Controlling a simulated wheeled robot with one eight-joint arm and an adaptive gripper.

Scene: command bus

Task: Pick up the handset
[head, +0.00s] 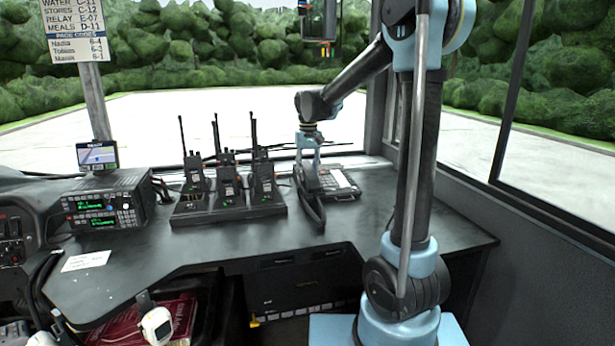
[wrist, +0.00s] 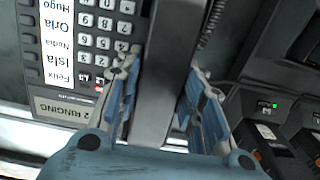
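The handset (head: 312,202) is a long dark bar lying along the left side of the desk phone (head: 340,181) on the counter. In the wrist view the handset (wrist: 176,50) runs between my fingers, next to the phone's keypad and name labels (wrist: 105,45). My gripper (head: 309,160) is down over the handset, with one finger on each side of it; it also shows in the wrist view (wrist: 164,80). The fingers are apart. A narrow dark gap shows by the right finger, and firm contact cannot be made out. The handset appears to rest on the phone.
A charger rack (head: 226,212) with several upright radios (head: 229,182) stands close left of the phone. A radio unit (head: 104,199) with a small screen (head: 97,155) is farther left. A paper note (head: 87,260) lies on the counter (head: 190,255). The counter's front middle is clear.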

